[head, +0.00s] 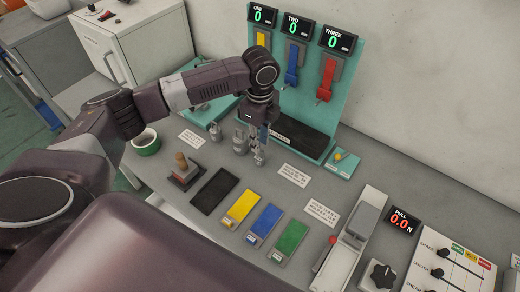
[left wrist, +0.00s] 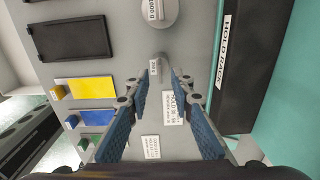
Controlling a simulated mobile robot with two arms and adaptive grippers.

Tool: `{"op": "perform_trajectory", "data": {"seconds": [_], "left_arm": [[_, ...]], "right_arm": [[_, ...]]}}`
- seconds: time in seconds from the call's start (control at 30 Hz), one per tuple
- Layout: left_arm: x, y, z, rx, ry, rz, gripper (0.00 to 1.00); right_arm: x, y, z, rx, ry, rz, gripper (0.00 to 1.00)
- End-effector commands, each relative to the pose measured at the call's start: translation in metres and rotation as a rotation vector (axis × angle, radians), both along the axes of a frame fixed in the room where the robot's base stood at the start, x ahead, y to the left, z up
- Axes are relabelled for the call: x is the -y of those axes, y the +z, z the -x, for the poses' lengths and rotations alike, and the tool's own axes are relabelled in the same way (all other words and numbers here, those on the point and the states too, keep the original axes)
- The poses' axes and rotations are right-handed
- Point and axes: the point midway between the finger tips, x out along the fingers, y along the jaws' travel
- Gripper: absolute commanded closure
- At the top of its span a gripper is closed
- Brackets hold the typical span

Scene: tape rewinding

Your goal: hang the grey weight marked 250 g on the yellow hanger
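The small grey weight (left wrist: 160,62) stands on the bench, just beyond the fingertips in the left wrist view. Its label is too small to read surely. My left gripper (head: 260,155) points down over the bench; its fingers are apart in the left wrist view (left wrist: 164,74), with nothing clearly held. In the head view the fingers largely hide the small weight. A larger grey weight (head: 240,143) stands left of it and also shows in the wrist view (left wrist: 157,12). The yellow hanger (head: 263,38) is on the teal board under display ONE, which reads 0. My right gripper is out of view.
Blue (head: 291,66) and red (head: 327,80) hangers are beside the yellow one. The black hold rack (head: 312,144) lies at the board's foot. Another weight (head: 215,132) stands further left. Coloured pads (head: 243,207) and a stamp-like tool (head: 185,172) lie nearer.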

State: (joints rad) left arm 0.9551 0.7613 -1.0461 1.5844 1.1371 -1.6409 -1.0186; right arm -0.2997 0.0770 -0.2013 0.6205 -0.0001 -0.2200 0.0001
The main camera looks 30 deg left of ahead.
Motion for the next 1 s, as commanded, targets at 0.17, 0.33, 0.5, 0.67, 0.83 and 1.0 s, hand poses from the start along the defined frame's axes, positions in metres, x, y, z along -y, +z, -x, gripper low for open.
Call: {"op": "perform_trajectory", "data": {"seconds": [0.17,0.33,0.5,0.67,0.83,1.0], "left_arm": [[0.001,0.038,-0.001,0.006,-0.001,0.002,0.78],[0.001,0.066,-0.001,0.003,-0.001,0.001,0.78],[0.001,0.079,0.000,0.000,-0.001,0.001,0.78],[0.001,0.081,0.000,0.000,-0.001,0.002,0.78],[0.001,0.081,0.000,0.000,-0.001,0.002,0.78],[0.001,0.081,0.000,0.000,-0.001,0.001,0.78]], "right_arm": [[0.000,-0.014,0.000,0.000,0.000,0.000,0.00],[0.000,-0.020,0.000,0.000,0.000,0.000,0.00],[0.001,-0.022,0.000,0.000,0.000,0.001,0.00],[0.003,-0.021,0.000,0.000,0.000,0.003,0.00],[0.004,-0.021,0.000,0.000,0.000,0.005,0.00],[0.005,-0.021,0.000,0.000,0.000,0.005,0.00]]}}
